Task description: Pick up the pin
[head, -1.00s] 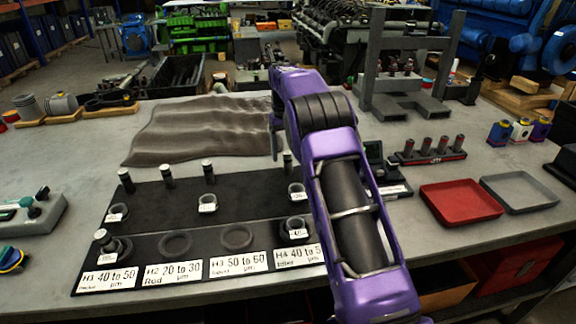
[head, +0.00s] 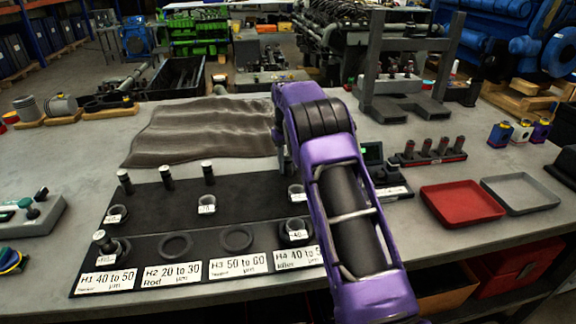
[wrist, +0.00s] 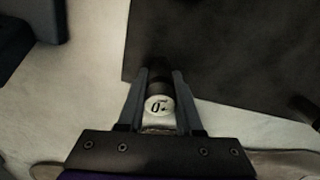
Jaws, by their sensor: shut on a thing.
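In the wrist view, a dark pin (wrist: 158,104) with a white top bearing a black marking sits between the two fingers of my gripper (wrist: 157,88). My gripper is shut on this pin. In the head view, the gripper (head: 283,160) is at the back right of the black mat, partly hidden by my purple arm, and the held pin cannot be made out there. Other dark pins with pale tops stand on the mat: one at the back left (head: 124,182), one beside it (head: 167,178), one further right (head: 208,173) and one at the front left (head: 104,241).
The black mat (head: 240,196) carries several rings and labelled cards along its front. A grey wavy cloth (head: 205,130) lies behind it. A red tray (head: 461,201) and a grey tray (head: 520,191) lie to the right. A dark press frame (head: 412,70) stands behind.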

